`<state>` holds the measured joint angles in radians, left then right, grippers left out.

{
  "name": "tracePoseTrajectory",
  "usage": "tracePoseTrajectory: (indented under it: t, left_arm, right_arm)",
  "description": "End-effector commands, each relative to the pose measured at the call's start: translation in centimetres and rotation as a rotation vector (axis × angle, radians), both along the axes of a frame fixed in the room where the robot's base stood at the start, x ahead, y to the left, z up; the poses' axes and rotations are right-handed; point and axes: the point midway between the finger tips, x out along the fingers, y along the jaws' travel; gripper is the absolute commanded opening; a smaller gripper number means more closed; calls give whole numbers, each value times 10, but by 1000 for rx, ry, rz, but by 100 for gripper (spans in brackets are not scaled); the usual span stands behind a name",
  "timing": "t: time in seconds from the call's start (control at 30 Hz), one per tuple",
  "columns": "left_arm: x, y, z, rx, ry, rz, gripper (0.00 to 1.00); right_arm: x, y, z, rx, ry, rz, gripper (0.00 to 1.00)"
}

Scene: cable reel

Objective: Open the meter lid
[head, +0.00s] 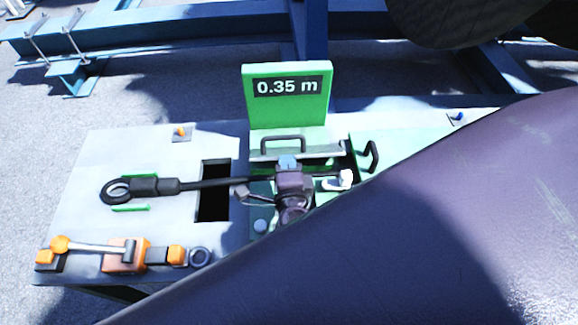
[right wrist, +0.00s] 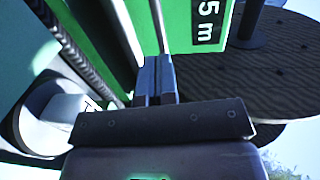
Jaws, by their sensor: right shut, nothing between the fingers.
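The green meter's upright panel (head: 313,112) reads "0.35 m". At its foot is a grey plate with a dark bar handle (head: 283,139), which looks like the meter lid; how far it is open I cannot tell. A dark gap shows below the plate's right end. My right gripper (head: 287,162) is shut and empty, just in front of the plate, its blue fingertips below the handle. In the right wrist view the closed fingers (right wrist: 156,72) point at the green meter, beside a pale metal bar. Whether they touch the lid I cannot tell. My left gripper is not in view.
A black cable (head: 210,183) with a looped end runs across the table into the meter. A hammer (head: 95,246) and orange-black blocks lie at the front left. A rectangular slot (head: 214,205) opens beside the meter. My right arm hides the table's right part.

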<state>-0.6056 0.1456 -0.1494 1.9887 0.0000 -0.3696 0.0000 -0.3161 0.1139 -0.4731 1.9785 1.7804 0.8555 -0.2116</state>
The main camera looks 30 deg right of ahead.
Motion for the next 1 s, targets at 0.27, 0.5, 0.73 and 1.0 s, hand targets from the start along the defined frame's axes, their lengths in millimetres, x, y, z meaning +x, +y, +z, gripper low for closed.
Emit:
tracePoseTrajectory:
  t: [0.27,0.5,0.73,1.0]
  left_arm:
    - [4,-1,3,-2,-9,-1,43]
    - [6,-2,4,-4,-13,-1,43]
    - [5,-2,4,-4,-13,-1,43]
    - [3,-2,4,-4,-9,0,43]
  right_arm:
    - [39,-18,-5,-2,-1,2,0]
    - [53,-25,-8,-2,0,2,0]
    - [54,-26,-8,-2,1,1,0]
    - [56,-26,-8,-2,1,1,0]
